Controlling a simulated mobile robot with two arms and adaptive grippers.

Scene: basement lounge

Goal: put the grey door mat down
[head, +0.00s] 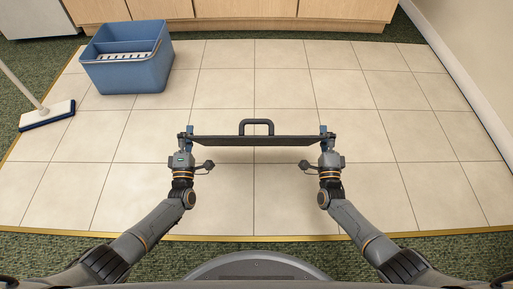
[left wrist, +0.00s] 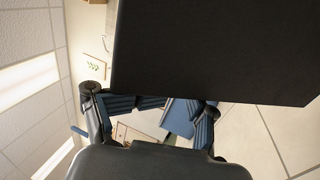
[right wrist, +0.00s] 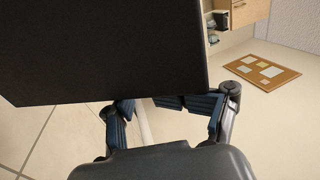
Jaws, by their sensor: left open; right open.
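A dark flat slab with a black loop handle, which I take to be the grey door mat (head: 256,141), spans between my two grippers in the head view, seen nearly edge-on. Its broad dark face fills much of the left wrist view (left wrist: 215,50) and the right wrist view (right wrist: 100,50). My left gripper (head: 187,133) is open at its left end. My right gripper (head: 325,133) is open at its right end. I cannot tell whether the fingers touch the slab, or whether it rests on the floor.
Pale floor tiles (head: 285,90) lie clear ahead and to the right. A blue bucket (head: 125,75) stands at the upper left, with a broom head (head: 47,114) near it. Wooden cabinets (head: 240,12) line the back, and a wall (head: 470,50) bounds the right.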

